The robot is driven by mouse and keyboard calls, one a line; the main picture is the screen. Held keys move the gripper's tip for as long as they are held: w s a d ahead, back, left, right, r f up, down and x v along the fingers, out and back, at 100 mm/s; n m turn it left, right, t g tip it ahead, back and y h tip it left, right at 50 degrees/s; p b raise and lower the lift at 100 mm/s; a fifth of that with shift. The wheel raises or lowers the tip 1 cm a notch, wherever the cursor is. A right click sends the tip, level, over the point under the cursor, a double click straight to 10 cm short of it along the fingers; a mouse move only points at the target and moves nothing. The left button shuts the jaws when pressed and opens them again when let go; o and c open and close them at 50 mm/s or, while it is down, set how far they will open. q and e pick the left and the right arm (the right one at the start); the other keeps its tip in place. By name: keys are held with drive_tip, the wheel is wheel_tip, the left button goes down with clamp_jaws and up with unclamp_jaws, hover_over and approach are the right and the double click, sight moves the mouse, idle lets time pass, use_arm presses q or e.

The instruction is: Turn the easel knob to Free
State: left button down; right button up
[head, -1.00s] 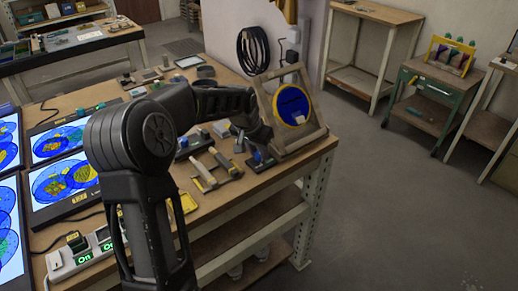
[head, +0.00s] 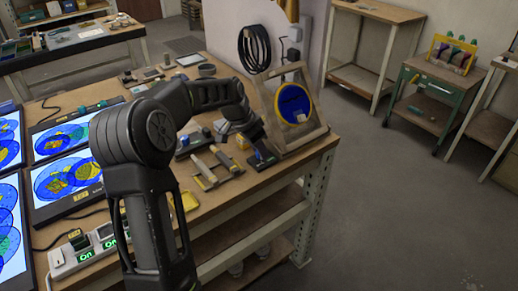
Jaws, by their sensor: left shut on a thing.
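The easel (head: 319,129) is a tilted wooden frame at the right end of the workbench, holding a round blue disc with a yellow rim (head: 294,103). A small black block with a blue knob (head: 259,155) sits at its lower left. Any lettering on it is too small to read. My left gripper (head: 256,139) reaches over the bench from the left and is shut on the knob by the easel's left foot. Its fingertips are small and dark, so the grip itself is hard to see. My right gripper is not in view.
A wooden and metal fixture (head: 212,170) and a yellow block (head: 242,142) are close by the gripper on the bench. Lit screens (head: 66,176) and a power strip (head: 85,252) are at the left. A black cable coil (head: 254,49) hangs behind.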

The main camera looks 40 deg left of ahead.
use_arm(q)
drive_tip(key=c, duration=1.1)
unclamp_jaws()
drive_tip(key=shift+c, duration=0.2)
drive_tip(key=d+v, duration=0.1)
drive_tip(key=v, duration=0.6)
drive_tip(key=shift+a+r+b, duration=0.4)
drive_tip(key=shift+a, duration=0.15)
drive_tip(key=shift+s, duration=0.1)
